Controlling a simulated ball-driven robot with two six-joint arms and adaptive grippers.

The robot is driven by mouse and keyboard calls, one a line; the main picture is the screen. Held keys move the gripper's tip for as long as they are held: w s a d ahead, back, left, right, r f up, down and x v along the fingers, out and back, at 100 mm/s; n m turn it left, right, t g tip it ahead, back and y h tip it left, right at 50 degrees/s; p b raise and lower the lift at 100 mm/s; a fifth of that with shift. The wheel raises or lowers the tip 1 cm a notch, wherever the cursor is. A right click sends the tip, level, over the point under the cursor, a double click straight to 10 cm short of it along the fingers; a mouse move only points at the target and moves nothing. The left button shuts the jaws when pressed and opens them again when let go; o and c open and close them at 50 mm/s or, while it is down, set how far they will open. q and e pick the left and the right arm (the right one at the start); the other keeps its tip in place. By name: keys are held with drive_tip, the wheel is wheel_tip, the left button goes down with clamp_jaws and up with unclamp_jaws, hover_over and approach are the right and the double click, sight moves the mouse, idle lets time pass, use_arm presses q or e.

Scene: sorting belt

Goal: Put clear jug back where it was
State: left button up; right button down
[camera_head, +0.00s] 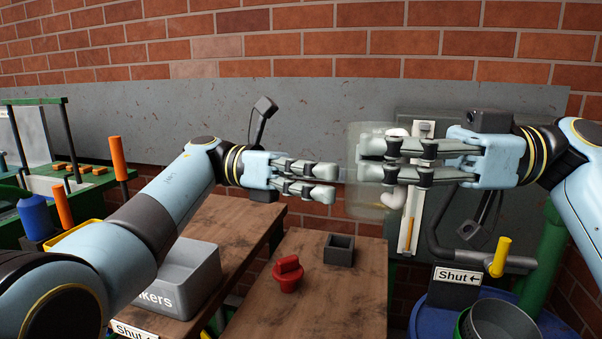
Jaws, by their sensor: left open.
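The clear jug (366,202) is a see-through vessel, right of the middle, in the air above the table's right side. My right gripper (372,161) reaches in from the right, its fingers across the jug and closed on it. The fingers hide part of the jug, and its clear wall is hard to make out. White curved parts show at its right side. My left gripper (326,182) is open and empty, pointing right, a short gap left of the jug.
A wooden table (300,315) holds a red knobbed piece (287,273) and a dark square holder (339,249). A grey bin (190,278) stands left. At right are a yellow-handled lever (500,257), a "Shut" sign (457,276) and a round pot (498,322). Brick wall behind.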

use_arm(q)
drive_tip(key=x, duration=0.5)
drive_tip(key=c, duration=1.3)
drive_tip(key=shift+c, duration=0.2)
use_arm(e)
drive_tip(key=c, duration=1.6)
unclamp_jaws()
drive_tip(key=shift+o, duration=0.2)
